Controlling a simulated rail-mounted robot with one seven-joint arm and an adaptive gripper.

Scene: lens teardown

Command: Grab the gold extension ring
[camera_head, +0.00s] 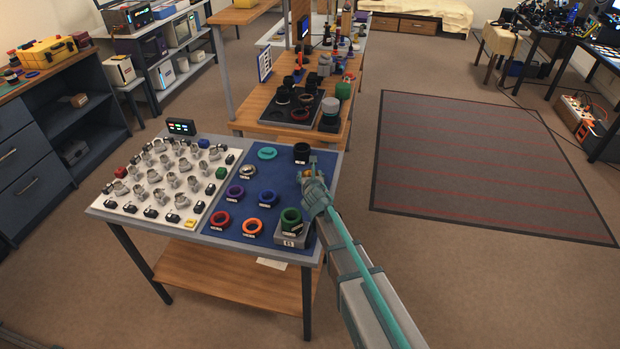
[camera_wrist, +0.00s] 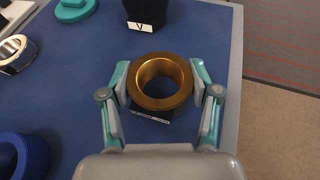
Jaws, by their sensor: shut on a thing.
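The gold extension ring (camera_wrist: 147,98) lies between the two fingers of my gripper (camera_wrist: 160,88) in the wrist view. It sits at the right side of the blue mat (camera_wrist: 70,85), with a dark label block below its front edge. The fingers press on its left and right sides, so my gripper is shut on it. In the head view my gripper (camera_head: 309,175) is over the right part of the mat, and the arm hides most of the ring. I cannot tell whether the ring touches the mat.
A blue ring (camera_wrist: 20,155), a silver ring (camera_wrist: 12,52) and a teal ring (camera_wrist: 75,8) lie to the left. The table's right edge is close. A white board (camera_head: 150,200) with several small parts fills the table's left side.

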